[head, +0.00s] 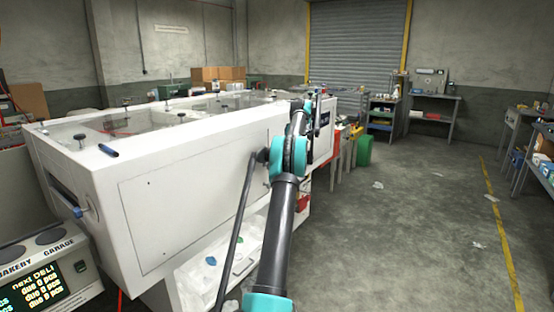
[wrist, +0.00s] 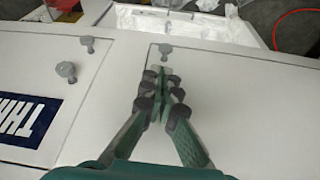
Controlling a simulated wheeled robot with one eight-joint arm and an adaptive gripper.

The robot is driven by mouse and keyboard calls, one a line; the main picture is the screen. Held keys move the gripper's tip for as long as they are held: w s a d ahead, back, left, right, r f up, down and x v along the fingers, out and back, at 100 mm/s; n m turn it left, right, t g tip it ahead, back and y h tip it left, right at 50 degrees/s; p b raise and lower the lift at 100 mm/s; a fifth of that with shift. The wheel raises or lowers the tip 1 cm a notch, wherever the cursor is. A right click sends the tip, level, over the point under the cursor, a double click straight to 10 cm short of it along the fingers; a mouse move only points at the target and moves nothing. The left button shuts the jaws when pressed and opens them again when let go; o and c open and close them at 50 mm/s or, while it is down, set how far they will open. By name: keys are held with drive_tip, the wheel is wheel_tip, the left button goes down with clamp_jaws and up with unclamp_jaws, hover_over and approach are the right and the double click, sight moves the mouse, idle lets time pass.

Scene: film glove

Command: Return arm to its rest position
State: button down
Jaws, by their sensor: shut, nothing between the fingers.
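My arm (head: 286,190), with dark links and teal joints, reaches up and forward in the head view along the front of a large white machine (head: 170,195). My gripper (wrist: 165,80) shows in the wrist view with its green and dark grey fingers together and nothing between them. It is over a white panel (wrist: 240,110) of the machine; I cannot tell whether it touches it. In the head view the gripper is too small and overlapped to make out clearly.
A dark blue label (wrist: 33,122) and grey knobs (wrist: 66,71) are on the panel beside the fingers. A display box (head: 45,275) stands at lower left. A green bin (head: 364,151) and workbenches (head: 433,110) are farther back. The floor (head: 400,230) at right is mostly clear, with scraps.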

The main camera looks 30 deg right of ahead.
drive_tip(key=shift+r, duration=0.15)
drive_tip(key=s+a+r+m, duration=0.1)
drive_tip(key=s+a, duration=0.1)
drive_tip(key=a, duration=2.4)
drive_tip(key=s+a+f, duration=0.2)
drive_tip(key=s+a, duration=0.4)
drive_tip(key=a, duration=0.5)
drive_tip(key=s+a+f+m, duration=0.1)
drive_tip(key=s+a+f, duration=0.3)
drive_tip(key=s+a, duration=0.35)
drive_tip(key=s+a+f, duration=0.4)
drive_tip(key=s+a, duration=0.3)
drive_tip(key=s, duration=0.2)
drive_tip(key=s+a+f, duration=0.3)
drive_tip(key=s+f, duration=0.1)
drive_tip(key=s, duration=0.4)
drive_tip(key=s+a+f+m+h, duration=0.1)
drive_tip(key=s+a+f, duration=0.2)
drive_tip(key=s, duration=0.6)
drive_tip(key=shift+s+a+f, duration=0.2)
drive_tip(key=shift+s+f, duration=0.05)
drive_tip(key=shift+f, duration=0.7)
